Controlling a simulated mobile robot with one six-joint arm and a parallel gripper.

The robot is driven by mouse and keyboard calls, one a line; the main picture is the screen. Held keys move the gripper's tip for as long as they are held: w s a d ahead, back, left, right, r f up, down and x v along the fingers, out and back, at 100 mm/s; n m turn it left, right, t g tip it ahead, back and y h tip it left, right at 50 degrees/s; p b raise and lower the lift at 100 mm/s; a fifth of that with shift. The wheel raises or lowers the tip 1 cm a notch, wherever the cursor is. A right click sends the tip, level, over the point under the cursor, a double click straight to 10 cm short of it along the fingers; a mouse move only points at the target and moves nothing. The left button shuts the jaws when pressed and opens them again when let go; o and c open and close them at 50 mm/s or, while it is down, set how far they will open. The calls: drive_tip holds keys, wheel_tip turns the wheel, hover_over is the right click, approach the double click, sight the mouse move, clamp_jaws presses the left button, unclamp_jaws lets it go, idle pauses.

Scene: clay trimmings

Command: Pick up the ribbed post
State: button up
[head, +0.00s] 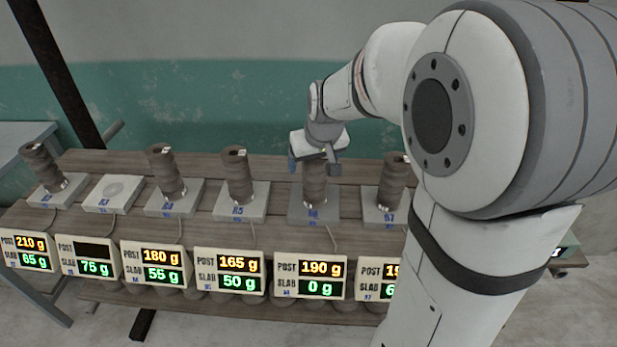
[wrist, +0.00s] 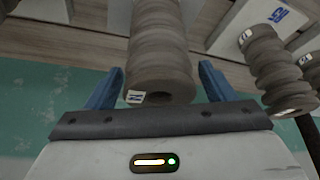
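Several grey-brown ribbed posts stand upright on a row of scale plates. One ribbed post (head: 314,183) stands on the plate marked R6 (head: 296,211), directly under my gripper (head: 318,163). In the wrist view this post (wrist: 162,45) reaches between the two blue fingers of my gripper (wrist: 160,84), its labelled end near the palm. Gaps show on both sides, so the gripper is open and not holding it. The display (head: 310,276) in front of this post reads POST 190 g, SLAB 0 g.
Ribbed posts stand close by on the left (head: 238,177) and right (head: 391,182). More stand further left (head: 165,173), (head: 43,165). One plate (head: 113,194) bears no post, and its display (head: 90,260) has a blank POST line. Displays line the table's front; a green wall stands behind.

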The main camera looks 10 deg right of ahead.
drive_tip(key=c, duration=1.4)
drive_tip(key=shift+r, duration=0.15)
